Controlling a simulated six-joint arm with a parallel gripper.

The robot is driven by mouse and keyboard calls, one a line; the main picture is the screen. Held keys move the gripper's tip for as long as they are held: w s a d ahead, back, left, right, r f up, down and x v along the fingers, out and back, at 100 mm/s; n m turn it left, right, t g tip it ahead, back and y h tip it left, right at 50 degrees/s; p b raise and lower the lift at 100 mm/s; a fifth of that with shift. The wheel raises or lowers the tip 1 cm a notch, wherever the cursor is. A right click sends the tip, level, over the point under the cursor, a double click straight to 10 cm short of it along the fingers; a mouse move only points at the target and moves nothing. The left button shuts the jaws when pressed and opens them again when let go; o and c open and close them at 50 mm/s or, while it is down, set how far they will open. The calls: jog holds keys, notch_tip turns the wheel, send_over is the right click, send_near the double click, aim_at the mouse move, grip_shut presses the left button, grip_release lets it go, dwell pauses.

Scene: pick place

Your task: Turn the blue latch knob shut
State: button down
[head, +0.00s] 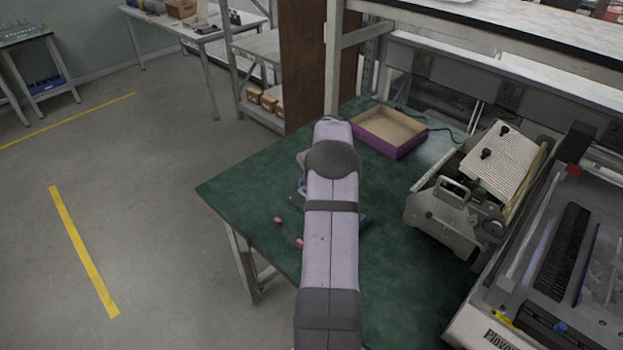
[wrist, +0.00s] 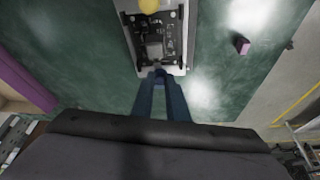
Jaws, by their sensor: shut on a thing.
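In the wrist view, a fixture (wrist: 184,45) with a pale metal frame and a dark circuit board (wrist: 155,32) lies on the green table. A yellow round part (wrist: 149,5) shows at its far end, cut by the top edge. My gripper (wrist: 159,73) reaches the near end of the fixture. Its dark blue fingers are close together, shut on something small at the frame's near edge. The blue latch knob cannot be made out apart from the fingers; they seem to cover it, so its turn angle is hidden. In the head view my arm covers the gripper and most of the fixture.
A purple open box (head: 390,133) stands at the table's back. A small purple cube (wrist: 241,44) lies right of the fixture in the wrist view. A small pink cube (head: 299,243) lies beside my arm. A grey machine (head: 465,195) stands on the right.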

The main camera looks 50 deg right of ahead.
jog(key=shift+m+h, duration=0.3)
jog(key=shift+m, duration=0.5)
jog(key=c, duration=1.7)
grip_release()
jog(key=shift+c, duration=0.2)
jog(key=b+v, duration=0.2)
jog(key=v, duration=0.5)
jog(key=shift+r, duration=0.15)
